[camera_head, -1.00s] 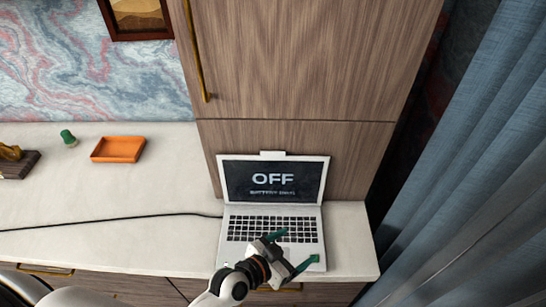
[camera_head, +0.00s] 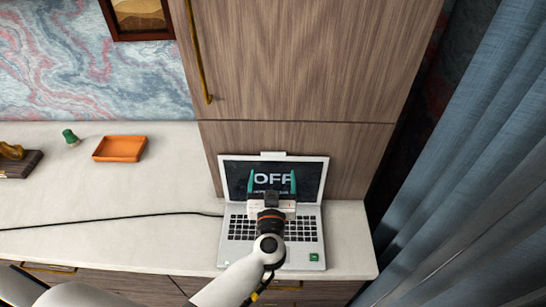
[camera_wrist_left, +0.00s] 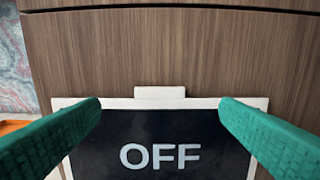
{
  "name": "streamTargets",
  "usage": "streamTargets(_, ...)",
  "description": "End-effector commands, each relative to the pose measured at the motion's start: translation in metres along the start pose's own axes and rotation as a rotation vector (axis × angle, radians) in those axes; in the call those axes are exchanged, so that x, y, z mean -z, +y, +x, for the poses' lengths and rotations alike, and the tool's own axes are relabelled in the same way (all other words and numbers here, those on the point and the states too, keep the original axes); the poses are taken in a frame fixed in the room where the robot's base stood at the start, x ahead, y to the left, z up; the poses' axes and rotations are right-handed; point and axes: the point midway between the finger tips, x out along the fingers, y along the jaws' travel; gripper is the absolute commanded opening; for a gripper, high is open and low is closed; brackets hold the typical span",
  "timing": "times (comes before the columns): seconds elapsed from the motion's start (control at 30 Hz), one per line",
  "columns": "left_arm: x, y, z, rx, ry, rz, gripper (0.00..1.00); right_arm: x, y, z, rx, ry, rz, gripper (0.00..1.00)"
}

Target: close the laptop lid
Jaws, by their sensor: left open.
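The laptop (camera_head: 313,236) stands open on the right end of the white desk, its lid (camera_head: 232,181) raised with a dark screen reading "OFF". A small light tab sits at the middle of the lid's top edge (camera_head: 287,155). In the left wrist view the tab (camera_wrist_left: 160,92) and lid (camera_wrist_left: 135,152) lie ahead between my fingers. My left gripper (camera_head: 272,180) is open and empty, its green fingers spread in front of the screen, above the keyboard. The left wrist and gripper hide part of the keyboard and screen. My right gripper is not in view.
A wooden cabinet (camera_head: 300,70) rises right behind the lid. A black cable (camera_head: 120,220) runs left from the laptop. Blue curtains (camera_head: 460,150) hang at right.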

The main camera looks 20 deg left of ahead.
Motion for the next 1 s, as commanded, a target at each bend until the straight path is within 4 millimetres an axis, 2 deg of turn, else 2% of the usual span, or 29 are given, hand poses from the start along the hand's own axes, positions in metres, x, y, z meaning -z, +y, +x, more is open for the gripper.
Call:
streamTargets(0.1, -0.002, 0.001, 0.027, -0.002, -0.003, 0.001, 0.85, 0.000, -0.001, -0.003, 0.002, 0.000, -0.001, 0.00)
streamTargets(0.33, -0.001, 0.000, 0.062, 0.000, -0.002, 0.000, 0.85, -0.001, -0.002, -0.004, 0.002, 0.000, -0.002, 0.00)
streamTargets(0.5, -0.001, 0.001, 0.073, 0.000, -0.001, -0.002, 0.85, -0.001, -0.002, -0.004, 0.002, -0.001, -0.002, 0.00)
streamTargets(0.77, 0.000, 0.001, 0.074, 0.000, 0.000, -0.002, 0.85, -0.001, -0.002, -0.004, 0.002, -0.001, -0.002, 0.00)
streamTargets(0.8, 0.000, 0.001, 0.074, 0.000, 0.000, -0.002, 0.84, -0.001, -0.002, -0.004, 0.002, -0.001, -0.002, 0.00)
streamTargets(0.87, 0.000, 0.001, 0.074, 0.000, -0.001, -0.002, 0.74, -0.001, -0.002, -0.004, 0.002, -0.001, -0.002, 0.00)
streamTargets(1.0, 0.000, 0.001, 0.074, 0.000, -0.001, -0.001, 0.51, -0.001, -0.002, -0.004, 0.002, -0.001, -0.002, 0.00)
